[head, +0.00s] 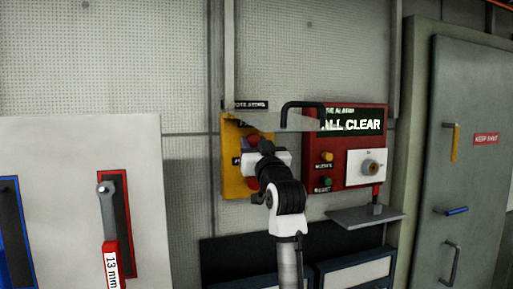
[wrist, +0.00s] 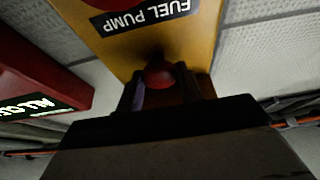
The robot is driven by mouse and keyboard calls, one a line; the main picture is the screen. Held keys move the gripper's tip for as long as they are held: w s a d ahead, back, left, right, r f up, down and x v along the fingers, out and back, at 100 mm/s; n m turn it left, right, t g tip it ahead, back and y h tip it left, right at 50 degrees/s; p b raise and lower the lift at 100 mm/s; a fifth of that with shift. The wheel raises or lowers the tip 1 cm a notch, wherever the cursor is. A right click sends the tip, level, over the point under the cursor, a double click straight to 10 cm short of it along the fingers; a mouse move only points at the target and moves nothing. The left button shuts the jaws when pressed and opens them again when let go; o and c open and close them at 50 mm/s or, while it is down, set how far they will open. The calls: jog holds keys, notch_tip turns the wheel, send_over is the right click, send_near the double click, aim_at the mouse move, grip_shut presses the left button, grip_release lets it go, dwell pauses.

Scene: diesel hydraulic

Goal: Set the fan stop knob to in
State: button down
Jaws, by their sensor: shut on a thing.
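A yellow panel (head: 232,183) hangs on the wall, mostly behind my gripper in the head view; it also shows in the wrist view (wrist: 205,38). A red knob (wrist: 159,73) sits between the fingers of my gripper (wrist: 165,88) in the wrist view, and the gripper is shut on it. No label naming this knob as the fan stop is readable. An upside-down "FUEL PUMP" label (wrist: 146,15) lies beyond it, with part of another red knob (wrist: 97,3) at the top edge. In the head view my gripper (head: 260,148) reaches the panel and hides much of it.
A red alarm panel (head: 338,160) with an "ALL CLEAR" display stands right of the yellow panel. A small shelf (head: 365,217) juts out below it. A clear cover with a dark handle (head: 303,104) sticks out above my gripper. A grey cabinet (head: 468,150) stands at the right.

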jog(key=shift+r, duration=0.1)
jog(key=c, duration=1.4)
grip_release()
jog(key=o, duration=0.5)
jog(key=shift+w+a, duration=0.1)
jog(key=b+v, duration=0.6)
jog(key=v, duration=0.8)
